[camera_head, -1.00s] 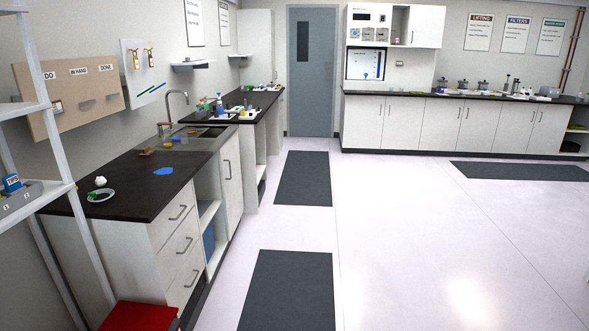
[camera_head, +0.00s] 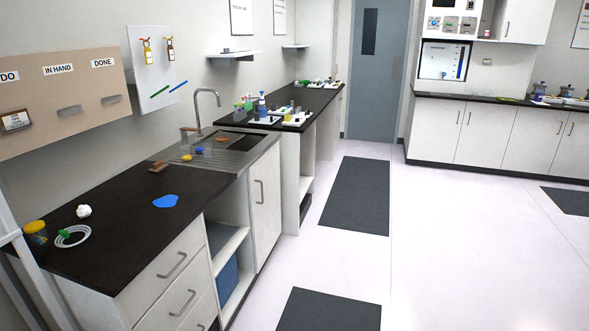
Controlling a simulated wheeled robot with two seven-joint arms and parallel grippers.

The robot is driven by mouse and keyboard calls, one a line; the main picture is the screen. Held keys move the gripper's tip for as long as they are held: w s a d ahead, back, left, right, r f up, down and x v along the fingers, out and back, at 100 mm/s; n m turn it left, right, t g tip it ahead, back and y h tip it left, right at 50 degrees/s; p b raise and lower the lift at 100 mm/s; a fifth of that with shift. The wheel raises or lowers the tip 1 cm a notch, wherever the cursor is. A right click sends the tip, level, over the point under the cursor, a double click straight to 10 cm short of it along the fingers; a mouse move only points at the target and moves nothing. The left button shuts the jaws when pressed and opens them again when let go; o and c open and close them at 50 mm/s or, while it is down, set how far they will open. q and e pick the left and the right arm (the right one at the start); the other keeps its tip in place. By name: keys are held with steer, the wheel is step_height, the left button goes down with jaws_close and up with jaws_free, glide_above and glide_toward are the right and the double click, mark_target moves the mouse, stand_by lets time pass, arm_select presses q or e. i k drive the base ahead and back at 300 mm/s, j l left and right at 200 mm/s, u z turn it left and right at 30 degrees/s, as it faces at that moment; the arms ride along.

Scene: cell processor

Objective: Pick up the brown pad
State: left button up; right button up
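A small brown pad (camera_head: 158,166) lies on the black counter (camera_head: 125,231) on the left, at the near edge of the metal sink (camera_head: 222,146). It looks like a small brown block. A blue flat patch (camera_head: 166,201) lies nearer on the same counter. Neither of my grippers is in view.
A white crumpled lump (camera_head: 84,211), a plate ring with a green item (camera_head: 73,237) and a yellow jar (camera_head: 36,232) stand at the counter's near left. Small items sit by the sink. Drawers and an open shelf front the counter. The floor to the right is clear, with dark mats (camera_head: 355,195).

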mark_target(158, 167)
steer(key=i+u, duration=0.6)
steer(key=u, duration=0.15)
steer(key=i+u, duration=0.35)
steer(key=k+l, duration=0.05)
